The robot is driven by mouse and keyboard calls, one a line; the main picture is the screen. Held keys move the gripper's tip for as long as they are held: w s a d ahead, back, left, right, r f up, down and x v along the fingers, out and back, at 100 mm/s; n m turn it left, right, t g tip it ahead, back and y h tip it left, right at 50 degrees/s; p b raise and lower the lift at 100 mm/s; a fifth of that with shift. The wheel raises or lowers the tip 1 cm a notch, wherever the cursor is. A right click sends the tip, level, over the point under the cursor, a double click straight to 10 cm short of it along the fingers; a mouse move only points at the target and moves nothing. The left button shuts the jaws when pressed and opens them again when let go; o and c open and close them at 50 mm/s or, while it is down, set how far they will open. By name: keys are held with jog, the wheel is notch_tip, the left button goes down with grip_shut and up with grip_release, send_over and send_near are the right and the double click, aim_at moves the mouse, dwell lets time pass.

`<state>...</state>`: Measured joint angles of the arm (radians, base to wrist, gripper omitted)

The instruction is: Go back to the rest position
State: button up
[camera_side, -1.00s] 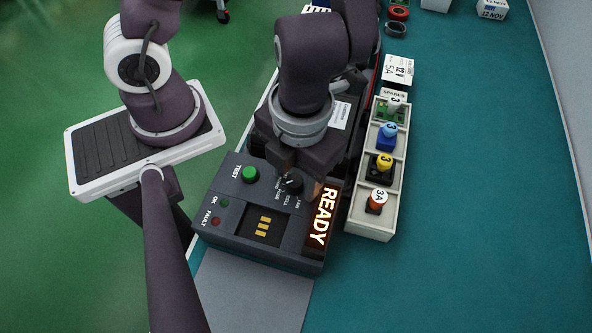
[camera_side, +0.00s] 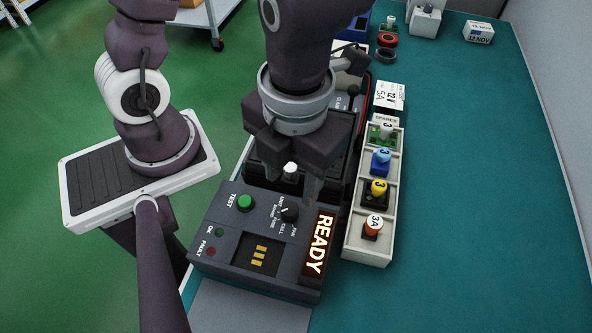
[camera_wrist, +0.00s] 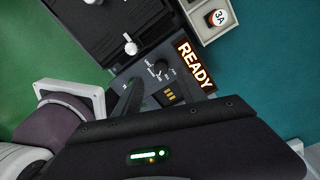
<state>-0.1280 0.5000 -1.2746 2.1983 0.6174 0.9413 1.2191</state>
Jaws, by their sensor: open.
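My gripper (camera_side: 283,185) hangs above the back edge of the grey tester box in the side view. Its jaws are open and I see nothing held between them. The tester (camera_side: 213,232) has a green TEST button, a black selector knob (camera_side: 289,213), a lit READY display (camera_side: 319,242) and a slot with gold contacts (camera_side: 258,257). In the wrist view the tester's READY display (camera_wrist: 196,66) and knob (camera_wrist: 162,67) show beyond the dark gripper body, which fills the lower part. A white-topped knob (camera_side: 290,168) shows between the jaws, behind the tester.
A white spares tray (camera_side: 367,257) stands right of the tester, holding several parts with coloured caps. The teal bench (camera_side: 470,180) is clear on the right.

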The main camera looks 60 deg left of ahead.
jog(key=a+n, duration=0.1)
jog(key=n, duration=0.1)
jog(key=w+a+n+y, duration=0.1)
jog(key=a+n, duration=0.1)
jog(key=w+a+r+n+t, duration=0.1)
jog(key=a+n, duration=0.1)
jog(key=shift+a+r+y, duration=0.1)
jog(key=shift+a+y, duration=0.15)
jog(key=shift+y, duration=0.15)
jog(key=a+r+n+t+h, duration=0.1)
jog(key=a+r+n, duration=0.3)
jog(key=n, duration=0.8)
jog(key=s+a+r+n+t+h, duration=0.1)
jog(key=a+r+n+t, duration=0.2)
jog(key=n, duration=1)
notch_tip(320, 180, up, 4)
jog(key=shift+s+a+f+t, duration=0.1)
jog(key=shift+s+a+t, duration=0.25)
jog(key=shift+a, duration=0.9)
